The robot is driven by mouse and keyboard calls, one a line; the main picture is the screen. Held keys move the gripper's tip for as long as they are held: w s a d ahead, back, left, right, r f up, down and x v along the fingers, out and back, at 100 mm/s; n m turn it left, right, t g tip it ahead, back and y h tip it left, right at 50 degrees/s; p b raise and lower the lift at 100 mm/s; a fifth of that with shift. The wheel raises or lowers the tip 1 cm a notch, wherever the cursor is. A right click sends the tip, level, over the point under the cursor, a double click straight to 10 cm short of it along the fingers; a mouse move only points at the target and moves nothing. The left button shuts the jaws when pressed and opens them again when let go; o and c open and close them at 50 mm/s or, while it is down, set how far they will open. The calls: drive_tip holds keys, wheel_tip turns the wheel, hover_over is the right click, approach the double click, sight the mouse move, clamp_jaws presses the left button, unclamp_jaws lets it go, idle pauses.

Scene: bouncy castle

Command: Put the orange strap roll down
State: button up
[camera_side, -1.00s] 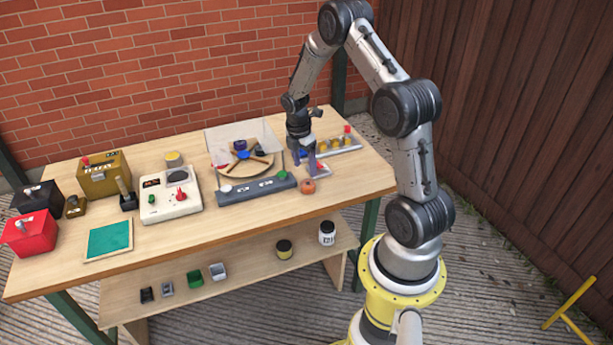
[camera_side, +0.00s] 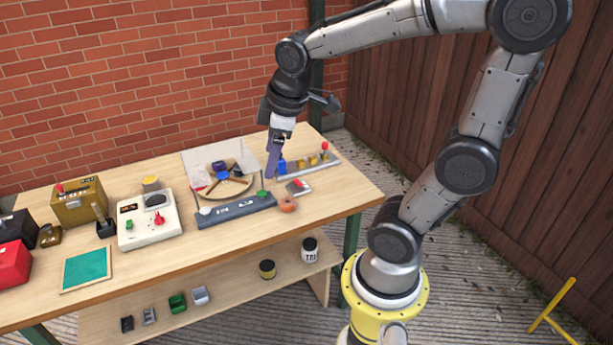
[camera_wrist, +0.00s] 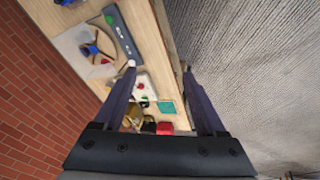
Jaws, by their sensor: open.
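The orange strap roll (camera_side: 288,204) is a small round orange piece. It rests on the wooden table near the front edge, at the right part of the top. My gripper (camera_side: 273,158) is raised behind the roll and a little to its left, clear of it. The fingers point down with nothing between them. In the wrist view my gripper (camera_wrist: 159,70) shows its two fingers wide apart and empty. I cannot make out the roll in that view.
A small grey block with a red part (camera_side: 299,187) lies just behind the roll. A grey bar with yellow pieces and a red knob (camera_side: 308,164) stands behind that. A long dark panel (camera_side: 235,210) is left of the roll. The front right tabletop (camera_side: 340,195) is clear.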

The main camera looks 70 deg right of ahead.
drive_tip(key=s+a+r+m+t+y, duration=0.1)
drive_tip(key=s+a+m, duration=0.3)
drive_tip(key=s, duration=0.5)
drive_tip(key=shift+s+a+t, duration=0.25)
drive_tip(key=shift+a+t, duration=0.15)
drive_tip(key=shift+a, duration=0.95)
